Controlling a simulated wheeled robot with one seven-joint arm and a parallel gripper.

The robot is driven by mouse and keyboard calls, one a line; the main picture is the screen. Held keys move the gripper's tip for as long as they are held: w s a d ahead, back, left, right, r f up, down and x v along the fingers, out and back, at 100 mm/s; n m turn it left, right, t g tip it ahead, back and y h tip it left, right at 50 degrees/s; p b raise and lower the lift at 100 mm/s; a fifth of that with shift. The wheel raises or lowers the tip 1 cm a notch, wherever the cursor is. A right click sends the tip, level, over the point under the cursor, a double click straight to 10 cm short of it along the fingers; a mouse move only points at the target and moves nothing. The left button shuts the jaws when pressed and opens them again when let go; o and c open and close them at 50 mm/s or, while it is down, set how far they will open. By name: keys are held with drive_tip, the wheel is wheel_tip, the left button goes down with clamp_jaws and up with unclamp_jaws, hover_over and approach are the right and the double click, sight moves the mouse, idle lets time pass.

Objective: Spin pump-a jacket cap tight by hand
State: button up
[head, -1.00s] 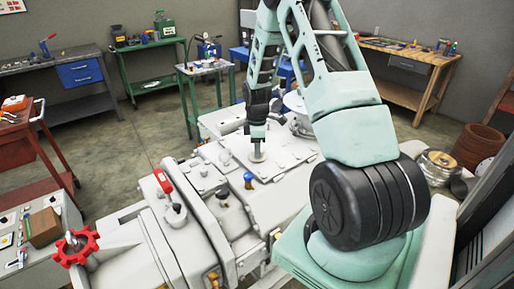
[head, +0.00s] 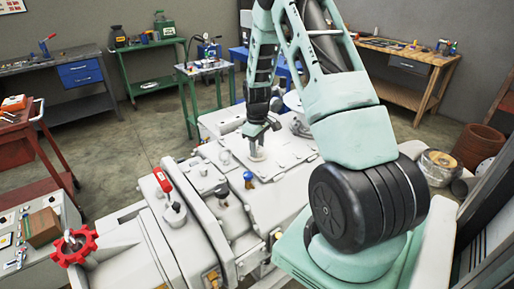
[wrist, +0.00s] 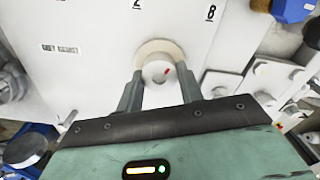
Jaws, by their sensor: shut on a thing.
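The jacket cap (wrist: 157,72) is a round pale cap with a red mark on its face, seated on a beige ring (wrist: 160,49) on the white pump housing. My gripper (wrist: 160,78) has one finger on each side of the cap and is shut on it. In the head view my gripper (head: 256,138) points down at the pump top, and the cap (head: 257,154) shows small below it. The white pump (head: 290,168) fills the middle. I cannot tell from the views how tight the cap sits.
A blue-topped fitting (head: 248,176), a red-handled valve (head: 163,180) and a red handwheel (head: 76,246) stand on the near side of the pump. In the wrist view a blue knob (wrist: 292,9) and a pale block (wrist: 275,75) lie to the right. Benches line the back wall.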

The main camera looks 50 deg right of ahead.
drive_tip(key=m, duration=0.4)
drive_tip(key=shift+m, duration=0.4)
drive_tip(key=m, duration=0.4)
drive_tip(key=shift+r+m, duration=0.1)
drive_tip(key=shift+m, duration=0.2)
drive_tip(key=m, duration=0.4)
drive_tip(key=shift+d, duration=0.1)
drive_tip(key=shift+m+p, duration=0.4)
drive_tip(key=shift+m, duration=1.7)
drive_tip(key=shift+d, duration=0.1)
drive_tip(key=o, duration=1)
